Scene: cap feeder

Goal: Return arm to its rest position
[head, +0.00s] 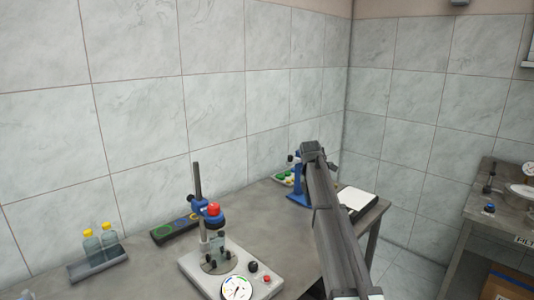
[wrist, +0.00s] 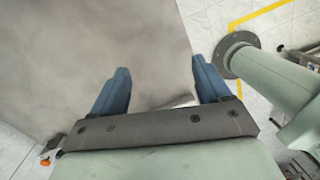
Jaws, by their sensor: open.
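My arm (head: 325,215) reaches up from the bottom of the head view over the right part of the grey table; its fingers cannot be made out there. In the wrist view my gripper (wrist: 160,82) is open, with its two blue fingers wide apart and nothing between them. Behind the fingers lie the bare grey table surface (wrist: 100,40) and its edge, with the tiled floor (wrist: 200,15) beyond.
A capping device with a dial (head: 232,270) stands at the table's front. Bottles with yellow caps (head: 99,241) sit in a rack at left. A blue stand (head: 297,185), a tray of caps (head: 284,179) and a white pad (head: 356,199) are at the back. A second table (head: 495,190) is at right.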

